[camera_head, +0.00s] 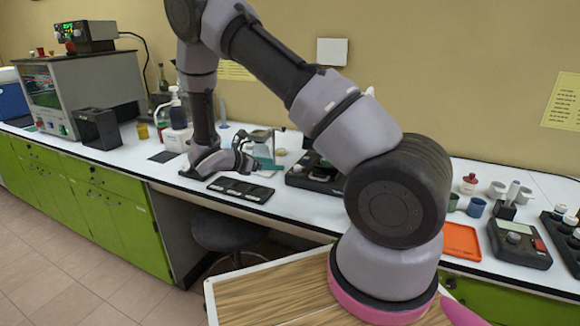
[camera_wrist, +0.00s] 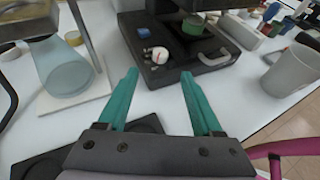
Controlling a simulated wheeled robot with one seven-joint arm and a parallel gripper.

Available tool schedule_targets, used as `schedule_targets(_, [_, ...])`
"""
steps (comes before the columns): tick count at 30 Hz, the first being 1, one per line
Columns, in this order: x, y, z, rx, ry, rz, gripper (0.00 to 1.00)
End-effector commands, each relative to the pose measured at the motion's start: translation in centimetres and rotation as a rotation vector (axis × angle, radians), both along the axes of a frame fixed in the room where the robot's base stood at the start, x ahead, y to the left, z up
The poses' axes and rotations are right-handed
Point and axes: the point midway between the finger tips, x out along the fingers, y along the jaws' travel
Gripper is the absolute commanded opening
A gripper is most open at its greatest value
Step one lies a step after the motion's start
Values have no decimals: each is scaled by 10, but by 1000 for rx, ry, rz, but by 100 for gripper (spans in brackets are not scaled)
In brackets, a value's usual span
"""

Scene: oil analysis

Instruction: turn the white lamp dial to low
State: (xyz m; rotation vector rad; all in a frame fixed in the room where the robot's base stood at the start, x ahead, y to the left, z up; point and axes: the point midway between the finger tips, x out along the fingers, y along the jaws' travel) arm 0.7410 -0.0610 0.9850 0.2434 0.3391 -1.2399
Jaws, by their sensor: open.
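The white lamp dial (camera_wrist: 160,55) is a small round knob with a red mark on its top, in the wrist view. It sits on the front of a black device base (camera_wrist: 168,72), beside a blue block (camera_wrist: 143,32) and a green round piece (camera_wrist: 193,26). My gripper (camera_wrist: 160,74) has two teal fingers, spread apart and empty. The dial lies just beyond the fingertips, roughly between them, and I see no contact. In the head view, my gripper (camera_head: 268,165) is over the bench, left of the black device (camera_head: 312,177); the dial is not clear there.
A conical flask (camera_wrist: 62,68) stands on a white plate (camera_wrist: 84,98) under a stand at the left. A grey cup (camera_wrist: 291,70) is at the right. A black tray (camera_head: 241,190) lies near the bench's front edge. An orange tray (camera_head: 462,241) is farther right.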

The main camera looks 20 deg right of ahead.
Motion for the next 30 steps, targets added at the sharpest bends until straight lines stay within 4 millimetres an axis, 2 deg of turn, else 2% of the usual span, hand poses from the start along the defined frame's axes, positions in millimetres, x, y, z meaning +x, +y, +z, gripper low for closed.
schedule_targets(12, [19,-63,-26,0,0,-7,67])
schedule_targets(18, [27,-86,-36,2,-2,-5,67])
schedule_targets(30, [29,-93,-40,3,-2,-4,67])
